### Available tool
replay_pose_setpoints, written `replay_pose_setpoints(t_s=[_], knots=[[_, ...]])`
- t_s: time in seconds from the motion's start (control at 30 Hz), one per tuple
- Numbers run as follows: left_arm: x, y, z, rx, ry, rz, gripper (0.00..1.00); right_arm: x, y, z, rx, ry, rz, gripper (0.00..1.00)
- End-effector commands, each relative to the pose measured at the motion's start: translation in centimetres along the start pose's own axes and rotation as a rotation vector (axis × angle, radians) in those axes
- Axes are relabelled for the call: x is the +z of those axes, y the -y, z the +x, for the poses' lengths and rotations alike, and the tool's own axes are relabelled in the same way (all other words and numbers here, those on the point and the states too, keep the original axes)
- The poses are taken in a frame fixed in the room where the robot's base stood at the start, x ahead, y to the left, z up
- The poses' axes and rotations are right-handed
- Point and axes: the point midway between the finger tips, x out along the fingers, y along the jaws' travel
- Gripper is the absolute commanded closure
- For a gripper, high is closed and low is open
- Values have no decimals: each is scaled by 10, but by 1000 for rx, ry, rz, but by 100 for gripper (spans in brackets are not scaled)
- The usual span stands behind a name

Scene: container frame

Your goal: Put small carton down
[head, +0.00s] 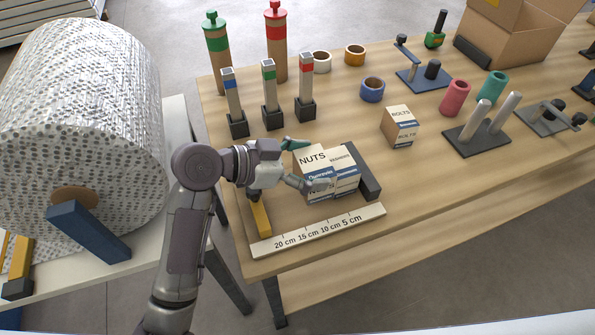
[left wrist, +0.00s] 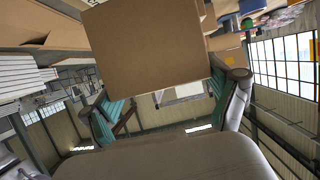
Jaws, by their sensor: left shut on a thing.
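A small carton marked NUTS (head: 312,158), white with a blue label band, is held at the near left part of the table. My left gripper (head: 299,163) is shut on it, one finger at its far side and one at its near side. In the left wrist view the carton shows as a plain brown face (left wrist: 145,55) between the teal finger pads. A second carton (head: 344,160) stands directly to its right. Whether the NUTS carton's base touches the table cannot be told. My right gripper is not in view.
A black block (head: 368,180) stands right of the cartons, and a ruler strip (head: 318,232) lies in front. A yellow bar (head: 260,216) lies under my wrist. A BOLTS carton (head: 399,127) stands farther right, with bare table around it. Marker-like posts (head: 268,95) stand behind.

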Motion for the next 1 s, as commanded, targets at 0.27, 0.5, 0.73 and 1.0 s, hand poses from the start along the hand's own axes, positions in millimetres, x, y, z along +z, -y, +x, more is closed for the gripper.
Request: replay_pose_setpoints(t_s=[0.27,0.5,0.73,1.0], knots=[[22,27,-7,0,-3,0,62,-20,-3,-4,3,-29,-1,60],[51,27,4,0,-3,-5,62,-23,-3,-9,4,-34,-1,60],[60,28,8,-2,-3,1,62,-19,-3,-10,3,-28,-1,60],[63,28,9,-1,0,-1,5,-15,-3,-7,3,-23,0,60]])
